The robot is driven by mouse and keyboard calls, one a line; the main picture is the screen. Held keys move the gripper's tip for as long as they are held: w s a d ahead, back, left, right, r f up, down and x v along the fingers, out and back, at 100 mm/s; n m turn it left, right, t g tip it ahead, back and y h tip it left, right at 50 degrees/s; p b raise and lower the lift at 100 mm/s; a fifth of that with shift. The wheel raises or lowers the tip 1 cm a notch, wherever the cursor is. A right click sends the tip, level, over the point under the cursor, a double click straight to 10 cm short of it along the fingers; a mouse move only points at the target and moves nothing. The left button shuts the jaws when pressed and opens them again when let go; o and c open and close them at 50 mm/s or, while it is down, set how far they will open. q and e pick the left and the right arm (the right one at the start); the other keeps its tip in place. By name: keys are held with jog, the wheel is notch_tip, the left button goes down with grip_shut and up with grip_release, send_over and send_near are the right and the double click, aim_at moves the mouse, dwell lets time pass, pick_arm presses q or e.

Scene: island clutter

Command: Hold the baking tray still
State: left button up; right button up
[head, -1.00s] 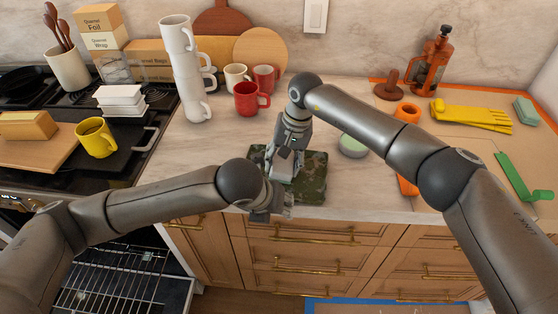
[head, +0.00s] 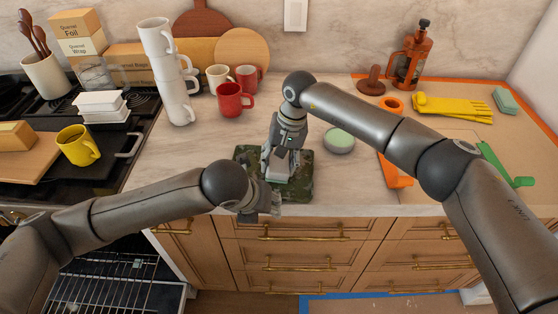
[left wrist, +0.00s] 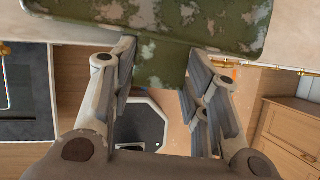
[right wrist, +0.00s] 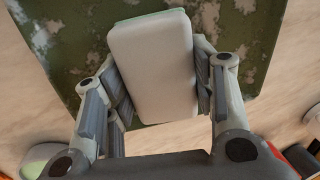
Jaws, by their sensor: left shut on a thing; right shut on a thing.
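The baking tray (head: 302,188) is a dark green sheet with pale mottled patches, lying at the counter's front edge. My left gripper (head: 266,203) is at its front edge. In the left wrist view that gripper (left wrist: 160,65) is shut on a narrow green tab of the tray (left wrist: 215,25). My right gripper (head: 279,172) points down over the tray. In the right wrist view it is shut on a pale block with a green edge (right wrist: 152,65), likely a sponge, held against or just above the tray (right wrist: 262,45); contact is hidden.
A round dish with green content (head: 338,140) stands right of the tray. A tall stack of white mugs (head: 175,100) and a red mug (head: 233,100) stand behind. An orange tool (head: 393,172) lies to the right. The oven (head: 110,270) is open at lower left.

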jog(key=shift+a+f, duration=0.1)
jog(key=shift+a, duration=1.65)
notch_tip(320, 180, up, 7)
